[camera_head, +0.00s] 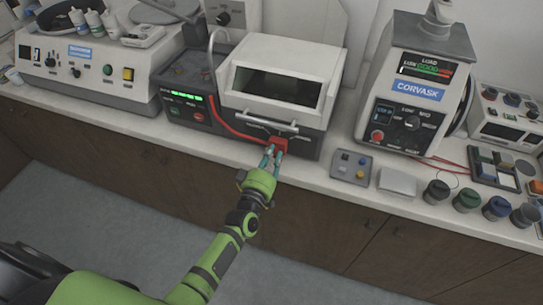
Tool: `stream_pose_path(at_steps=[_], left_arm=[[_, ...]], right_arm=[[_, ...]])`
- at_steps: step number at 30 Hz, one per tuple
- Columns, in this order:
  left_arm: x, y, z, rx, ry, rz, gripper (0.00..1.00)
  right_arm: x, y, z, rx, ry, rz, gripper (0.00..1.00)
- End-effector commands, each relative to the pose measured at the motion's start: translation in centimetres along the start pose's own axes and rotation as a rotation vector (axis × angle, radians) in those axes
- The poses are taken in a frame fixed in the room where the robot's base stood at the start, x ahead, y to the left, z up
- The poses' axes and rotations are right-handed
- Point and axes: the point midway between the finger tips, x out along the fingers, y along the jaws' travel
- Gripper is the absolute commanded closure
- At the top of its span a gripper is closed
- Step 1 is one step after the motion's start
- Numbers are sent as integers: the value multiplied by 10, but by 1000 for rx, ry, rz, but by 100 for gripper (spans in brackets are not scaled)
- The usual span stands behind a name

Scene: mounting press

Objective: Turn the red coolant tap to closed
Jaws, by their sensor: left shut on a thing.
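The red coolant tap (280,144) sits on the lower front of the mounting press (289,60), below its silver handle bar. A red hose runs to it from the left along the press front. My left gripper (272,153) reaches up from below, and its teal fingers are shut on the red tap. The fingers hide part of the tap, so I cannot tell how far it is turned. My right gripper is not in view.
A control box with a green display (187,98) stands left of the press. A Corvask load unit (416,90) stands to the right. A small button box (351,165) and several dark-lidded jars (466,200) sit near the bench's front edge. The floor (110,215) in front is clear.

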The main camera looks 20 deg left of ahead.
Motion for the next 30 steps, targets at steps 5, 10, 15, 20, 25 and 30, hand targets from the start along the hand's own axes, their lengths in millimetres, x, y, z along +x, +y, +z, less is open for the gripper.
stream_pose_path(at_steps=[5,10,15,20,25,30], left_arm=[[0,2,1,-1,-3,4,100],[0,3,1,-1,-3,4,54],[0,2,1,0,-1,3,49],[0,1,0,1,-1,1,49],[-13,0,1,1,-2,0,49],[-47,0,2,1,-4,-1,49]], right_arm=[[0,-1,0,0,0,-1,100],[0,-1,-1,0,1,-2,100],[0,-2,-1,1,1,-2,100],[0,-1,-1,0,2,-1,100],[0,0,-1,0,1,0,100],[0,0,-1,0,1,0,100]])
